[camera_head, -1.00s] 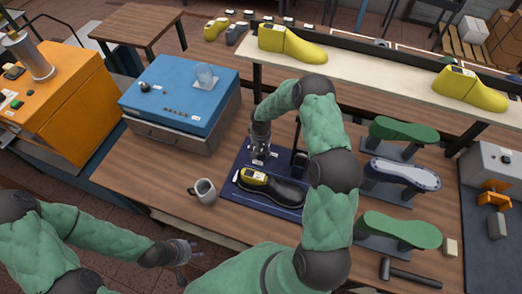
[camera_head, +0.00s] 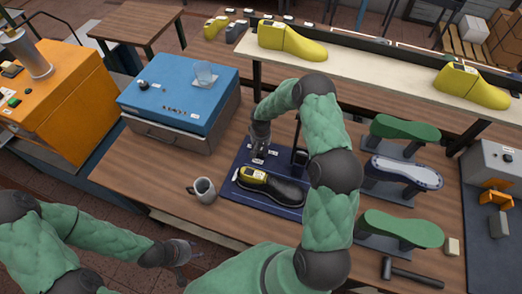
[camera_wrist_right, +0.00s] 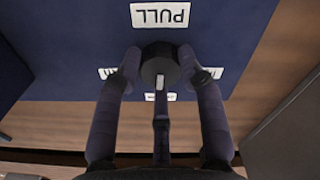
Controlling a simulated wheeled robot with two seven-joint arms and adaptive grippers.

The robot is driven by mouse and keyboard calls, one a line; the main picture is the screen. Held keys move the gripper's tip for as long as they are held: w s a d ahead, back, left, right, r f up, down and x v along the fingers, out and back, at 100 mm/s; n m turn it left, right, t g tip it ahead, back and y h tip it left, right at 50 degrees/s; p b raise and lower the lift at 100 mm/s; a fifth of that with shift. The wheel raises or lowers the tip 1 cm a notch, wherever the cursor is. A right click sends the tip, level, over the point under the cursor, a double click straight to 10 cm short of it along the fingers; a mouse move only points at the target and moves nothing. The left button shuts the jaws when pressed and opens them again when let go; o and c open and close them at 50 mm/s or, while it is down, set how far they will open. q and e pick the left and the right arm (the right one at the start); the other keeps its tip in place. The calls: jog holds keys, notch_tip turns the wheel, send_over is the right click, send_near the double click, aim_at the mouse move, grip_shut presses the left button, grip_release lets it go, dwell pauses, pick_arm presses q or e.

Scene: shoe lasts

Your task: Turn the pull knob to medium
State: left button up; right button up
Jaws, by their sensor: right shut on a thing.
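The pull knob (camera_wrist_right: 158,62) is a dark round knob with a white pointer mark, on a blue board (camera_wrist_right: 70,50). A white label reading PULL (camera_wrist_right: 160,15), upside down in the right wrist view, lies beyond it. Smaller labels sit left, right and below the knob, partly hidden by the fingers. My right gripper (camera_wrist_right: 159,72) is shut on the knob, with fingers on both sides of it. In the head view my right gripper (camera_head: 259,150) is at the board's far left part and the knob is hidden. My left gripper (camera_head: 186,262) is open and empty, off the table's front edge.
A black shoe with a yellow last (camera_head: 268,186) lies on the blue board nearer me. A grey mug (camera_head: 203,190) stands to its left. A blue machine (camera_head: 180,95) is at the back left. Green-topped stands (camera_head: 400,230) and a hammer (camera_head: 410,274) are on the right.

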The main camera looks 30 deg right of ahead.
aim_at(261, 150)
dwell(0.3)
jog(key=o, duration=1.1)
jog(key=shift+o, duration=0.2)
jog(key=shift+r, duration=0.1)
notch_tip(261, 150, up, 12)
